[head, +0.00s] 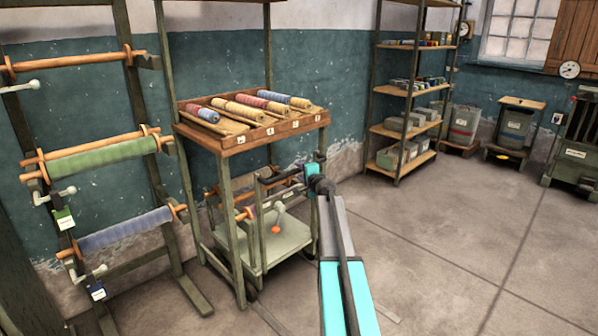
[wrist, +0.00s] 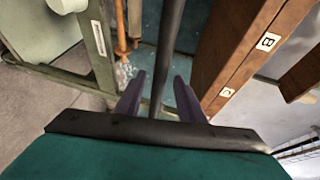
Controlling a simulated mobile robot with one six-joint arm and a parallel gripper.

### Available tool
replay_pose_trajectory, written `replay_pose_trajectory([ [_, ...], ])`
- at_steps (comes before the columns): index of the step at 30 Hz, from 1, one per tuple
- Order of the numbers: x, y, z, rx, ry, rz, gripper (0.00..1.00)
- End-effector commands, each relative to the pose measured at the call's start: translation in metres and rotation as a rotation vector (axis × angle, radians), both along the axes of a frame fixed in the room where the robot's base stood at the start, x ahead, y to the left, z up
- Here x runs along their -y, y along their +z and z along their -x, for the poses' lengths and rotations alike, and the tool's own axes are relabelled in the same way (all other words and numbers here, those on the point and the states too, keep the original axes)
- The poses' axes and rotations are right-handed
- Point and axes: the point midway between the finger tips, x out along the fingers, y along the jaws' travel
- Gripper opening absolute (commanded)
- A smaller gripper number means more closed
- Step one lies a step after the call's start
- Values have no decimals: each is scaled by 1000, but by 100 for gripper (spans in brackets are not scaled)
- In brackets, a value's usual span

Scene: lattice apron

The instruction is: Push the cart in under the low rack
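The low rack (head: 237,215) stands against the wall on green legs, with a wooden top tray. The cart (head: 283,250) has a pale green deck and an upright frame with a dark handle bar (head: 278,176). In the head view its deck overlaps the space between the rack's legs; how deep it sits is hard to tell. My gripper (head: 312,180) is at the right end of the handle bar. In the wrist view, the fingers (wrist: 159,98) stand apart with a dark bar (wrist: 169,50) between them, and gaps show beside it. The rack's labelled edge (wrist: 245,62) is close on the right.
Several fabric rolls lie on the rack's top. A roll stand (head: 105,150) is on the left. Tall shelves (head: 400,130) with bins stand at the back, and a machine (head: 577,150) is at the far right. The concrete floor (head: 450,240) on the right is clear.

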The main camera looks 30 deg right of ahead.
Motion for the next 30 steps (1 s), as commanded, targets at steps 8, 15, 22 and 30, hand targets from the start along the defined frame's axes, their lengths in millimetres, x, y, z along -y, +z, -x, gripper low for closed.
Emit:
replay_pose_trajectory([
  [8, -8, 6, 28, 0, 0, 0, 36],
  [15, -12, 10, 49, 0, -1, 0, 36],
  [22, -14, 12, 59, 1, -1, 0, 36],
  [30, -14, 12, 60, 0, -1, 0, 36],
])
